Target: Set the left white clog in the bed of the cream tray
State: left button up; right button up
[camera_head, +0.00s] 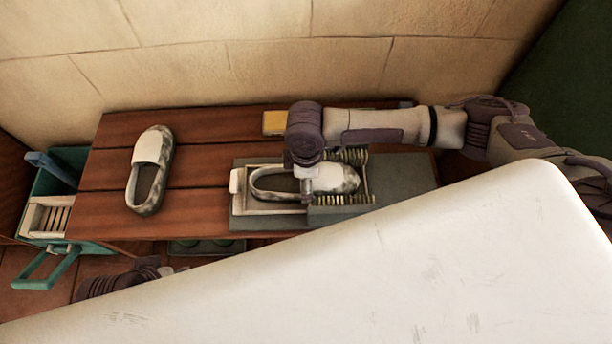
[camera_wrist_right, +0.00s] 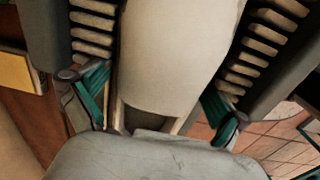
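One white clog with a mottled grey sole (camera_head: 150,170) stands alone on the left of the wooden table, toe to the back. A second, similar clog (camera_head: 335,179) lies lengthwise in the cream tray (camera_head: 234,181), toe to the right. I cannot tell which is the left-foot one. My right gripper (camera_head: 309,187) is over the tray; in the right wrist view its teal-padded fingers (camera_wrist_right: 157,108) stand apart on either side of the second clog, with small gaps. My left arm's end (camera_head: 150,270) shows low at the table's front edge; its fingers are not clear.
Brush-like bristle rows (camera_head: 344,200) flank the tray's right part, on a grey slab (camera_head: 405,175). A yellow block (camera_head: 275,122) lies behind. A green crate (camera_head: 40,258) with a slatted piece stands left of the table. A large white surface (camera_head: 400,270) covers the front right.

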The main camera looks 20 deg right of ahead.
jog(key=shift+r, duration=0.1)
notch_tip(320, 180, up, 12)
jog(key=shift+f, duration=0.1)
dwell(0.4)
jog(key=shift+s, duration=0.1)
